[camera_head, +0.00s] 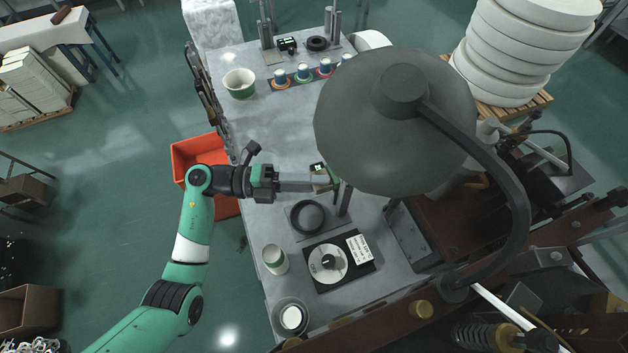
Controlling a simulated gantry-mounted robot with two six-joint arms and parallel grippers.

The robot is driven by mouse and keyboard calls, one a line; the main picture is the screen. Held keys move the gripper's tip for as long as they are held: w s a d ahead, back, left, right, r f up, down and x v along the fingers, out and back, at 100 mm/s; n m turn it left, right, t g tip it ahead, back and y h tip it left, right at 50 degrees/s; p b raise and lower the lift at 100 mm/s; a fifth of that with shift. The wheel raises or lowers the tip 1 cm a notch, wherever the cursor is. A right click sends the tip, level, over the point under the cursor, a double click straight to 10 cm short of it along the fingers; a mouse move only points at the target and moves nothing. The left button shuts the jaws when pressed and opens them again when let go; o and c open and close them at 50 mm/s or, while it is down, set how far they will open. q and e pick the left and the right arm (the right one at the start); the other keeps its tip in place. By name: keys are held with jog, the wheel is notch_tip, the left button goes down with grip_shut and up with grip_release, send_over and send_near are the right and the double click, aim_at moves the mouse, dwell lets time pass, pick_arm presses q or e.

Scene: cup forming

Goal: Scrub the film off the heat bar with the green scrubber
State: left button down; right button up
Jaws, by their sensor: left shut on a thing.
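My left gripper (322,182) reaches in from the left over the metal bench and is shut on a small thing. A green edge of it, which looks like the green scrubber (335,176), shows at the fingertips; most of it is hidden. The fingertips are beside a grey upright post (343,198) at the lamp's edge. I cannot make out the heat bar or its film; the lamp shade covers much of that area. My right gripper is not in view.
A big grey lamp shade (385,135) hangs over the bench. Near the gripper are a black ring (307,216), a disc on a black plate (328,264) and a paper cup (275,259). Another cup (239,83) stands farther back. An orange bin (190,153) is left of the bench.

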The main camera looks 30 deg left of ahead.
pick_arm(q)
jog(key=shift+w+d+b, duration=0.35)
jog(key=shift+w+d, duration=0.3)
jog(key=shift+w, duration=0.1)
dwell(0.4)
